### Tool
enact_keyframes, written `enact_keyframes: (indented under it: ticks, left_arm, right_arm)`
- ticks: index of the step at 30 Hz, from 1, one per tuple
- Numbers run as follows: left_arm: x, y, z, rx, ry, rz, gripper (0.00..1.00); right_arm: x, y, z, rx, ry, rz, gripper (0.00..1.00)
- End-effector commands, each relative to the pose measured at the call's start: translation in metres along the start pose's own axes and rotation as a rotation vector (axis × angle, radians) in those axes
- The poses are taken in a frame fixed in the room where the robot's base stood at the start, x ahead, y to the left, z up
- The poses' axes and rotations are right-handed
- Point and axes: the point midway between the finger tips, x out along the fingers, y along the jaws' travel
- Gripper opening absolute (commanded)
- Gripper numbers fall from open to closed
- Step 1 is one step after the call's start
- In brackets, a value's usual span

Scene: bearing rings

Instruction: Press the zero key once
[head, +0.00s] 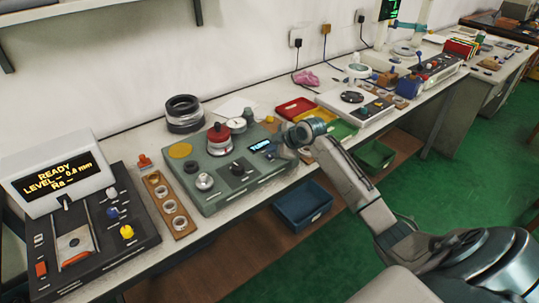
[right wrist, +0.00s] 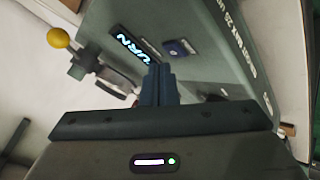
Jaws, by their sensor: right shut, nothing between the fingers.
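The grey-green bench instrument (head: 215,200) stands on the worktop and carries a small lit display (head: 261,146). In the right wrist view the display (right wrist: 133,48) seems to read "TURN". A small dark blue key (right wrist: 180,47) sits beside it; I cannot read a label, so I cannot tell if it is the zero key. My right gripper (head: 284,149) is over the instrument's right end and hides part of it. In the right wrist view my right gripper (right wrist: 159,72) is shut and empty, its tips near the display and key. Contact cannot be told. My left gripper is out of view.
A red-topped part (head: 218,133) and a black knob (head: 237,169) are on the instrument. A wooden ring holder (head: 168,205) and a roughness gauge (head: 75,215) lie left. Black rings (head: 184,113) stand behind. Coloured trays (head: 296,107) lie beyond my gripper.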

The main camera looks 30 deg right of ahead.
Motion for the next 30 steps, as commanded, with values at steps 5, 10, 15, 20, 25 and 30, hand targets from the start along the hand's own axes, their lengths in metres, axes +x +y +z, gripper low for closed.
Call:
enact_keyframes:
  ticks: [5, 10, 15, 20, 25, 30]
  left_arm:
    - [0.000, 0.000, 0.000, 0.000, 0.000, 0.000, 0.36]
    - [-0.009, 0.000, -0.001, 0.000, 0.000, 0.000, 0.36]
    - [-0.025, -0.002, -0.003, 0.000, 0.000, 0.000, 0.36]
    - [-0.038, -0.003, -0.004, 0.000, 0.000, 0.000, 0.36]
    - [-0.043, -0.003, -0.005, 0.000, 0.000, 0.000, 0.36]
    - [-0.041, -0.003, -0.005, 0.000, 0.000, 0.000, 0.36]
  right_arm:
    - [0.000, 0.000, 0.000, 0.000, 0.000, 0.000, 0.00]
    - [-0.007, 0.006, -0.005, -0.001, 0.000, 0.001, 0.00]
    - [-0.020, 0.015, -0.015, -0.001, 0.000, 0.001, 0.00]
    - [-0.031, 0.023, -0.023, -0.001, 0.000, 0.001, 0.00]
    - [-0.036, 0.026, -0.026, 0.000, 0.000, 0.001, 0.00]
    - [-0.035, 0.025, -0.025, 0.000, 0.000, 0.001, 0.00]
